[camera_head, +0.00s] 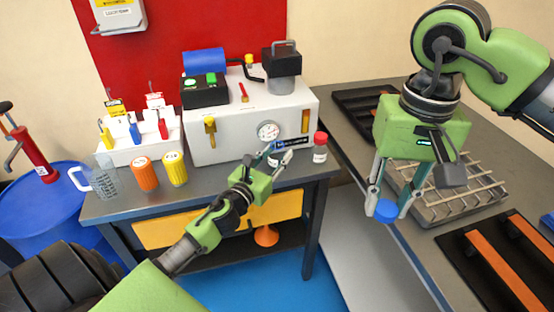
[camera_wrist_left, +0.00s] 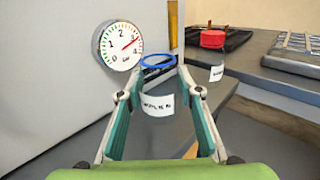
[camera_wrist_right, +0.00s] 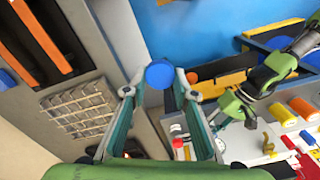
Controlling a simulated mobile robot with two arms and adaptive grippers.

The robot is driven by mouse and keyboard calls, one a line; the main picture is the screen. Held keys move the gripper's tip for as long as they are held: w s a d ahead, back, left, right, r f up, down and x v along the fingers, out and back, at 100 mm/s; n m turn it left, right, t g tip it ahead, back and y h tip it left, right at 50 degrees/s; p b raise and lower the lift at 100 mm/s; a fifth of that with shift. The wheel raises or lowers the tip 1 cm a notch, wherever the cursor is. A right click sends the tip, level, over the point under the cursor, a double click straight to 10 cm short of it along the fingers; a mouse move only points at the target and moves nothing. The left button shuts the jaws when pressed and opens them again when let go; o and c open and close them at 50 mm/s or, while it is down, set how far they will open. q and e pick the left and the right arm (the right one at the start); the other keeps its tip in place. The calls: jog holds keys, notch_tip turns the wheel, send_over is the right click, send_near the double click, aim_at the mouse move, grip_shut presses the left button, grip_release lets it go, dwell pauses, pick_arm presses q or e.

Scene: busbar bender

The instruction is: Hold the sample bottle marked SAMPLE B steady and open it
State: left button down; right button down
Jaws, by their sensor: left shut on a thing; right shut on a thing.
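My left gripper (camera_head: 282,156) is shut on the sample bottle (camera_wrist_left: 157,105) at the front right of the steel bench. In the left wrist view the bottle stands between the fingers with a white label, whose print I cannot read surely, and a blue ring (camera_wrist_left: 158,62) at its uncapped top. My right gripper (camera_head: 388,203) is shut on a blue cap (camera_head: 386,212) and holds it in the air, right of the bench and well apart from the bottle. The cap also shows between the fingertips in the right wrist view (camera_wrist_right: 159,75).
A red-capped bottle (camera_head: 320,147) stands close right of the left gripper. A grey machine with a gauge (camera_head: 268,131) is just behind. Orange (camera_head: 145,174) and yellow (camera_head: 175,168) containers and a clear jug (camera_head: 103,178) stand left. A wire rack (camera_head: 465,192) lies on the right counter.

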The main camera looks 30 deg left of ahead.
pick_arm(q)
jog(key=shift+f, duration=0.55)
jog(key=shift+f, duration=0.2)
jog(key=c, duration=1.4)
grip_release()
jog(key=shift+c, duration=0.2)
jog(key=shift+r, duration=0.1)
